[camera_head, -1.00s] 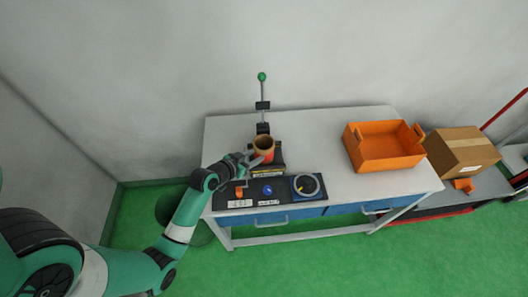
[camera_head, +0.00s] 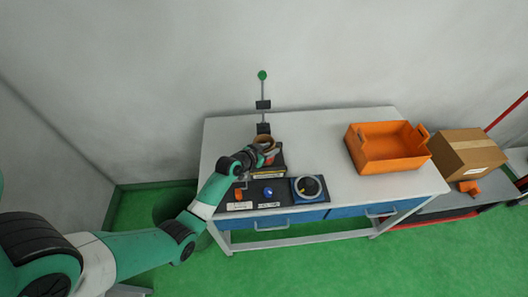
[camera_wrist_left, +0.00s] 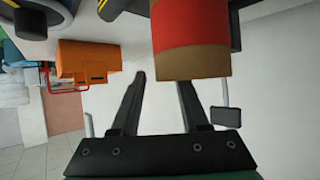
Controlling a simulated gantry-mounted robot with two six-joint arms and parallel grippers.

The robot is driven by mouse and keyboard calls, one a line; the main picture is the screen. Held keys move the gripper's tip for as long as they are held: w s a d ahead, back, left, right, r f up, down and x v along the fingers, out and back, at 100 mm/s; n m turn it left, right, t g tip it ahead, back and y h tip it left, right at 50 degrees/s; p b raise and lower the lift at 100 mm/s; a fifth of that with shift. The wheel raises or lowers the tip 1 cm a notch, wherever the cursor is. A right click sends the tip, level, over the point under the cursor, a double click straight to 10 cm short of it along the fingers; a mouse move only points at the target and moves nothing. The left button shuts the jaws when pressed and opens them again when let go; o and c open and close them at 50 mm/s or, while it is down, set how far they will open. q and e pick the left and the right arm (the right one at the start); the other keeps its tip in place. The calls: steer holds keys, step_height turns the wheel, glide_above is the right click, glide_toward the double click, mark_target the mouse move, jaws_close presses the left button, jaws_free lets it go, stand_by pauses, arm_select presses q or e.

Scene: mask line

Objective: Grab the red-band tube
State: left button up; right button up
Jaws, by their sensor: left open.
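The red-band tube (camera_head: 267,141) is a brown cylinder with a red band. It stands upright at the back left of the table, and the gripper partly covers it in the head view. In the left wrist view the tube (camera_wrist_left: 190,35) is large, at the top, with its red band above a tan end. My left gripper (camera_head: 263,151) is open right at the tube. In the wrist view its fingers (camera_wrist_left: 160,77) point toward the tube; the tube overlaps the right fingertip. I cannot tell whether they touch. My right gripper is not in view.
A post with a green ball (camera_head: 262,75) rises behind the tube. A black panel with a blue button (camera_head: 268,191) and a round dial (camera_head: 309,187) lies in front. An orange crate (camera_head: 388,164) stands right; the table (camera_head: 320,150) between is clear. A cardboard box (camera_head: 466,156) sits beyond.

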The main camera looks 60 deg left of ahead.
arm_select(q)
jaws_close()
stand_by(1.3)
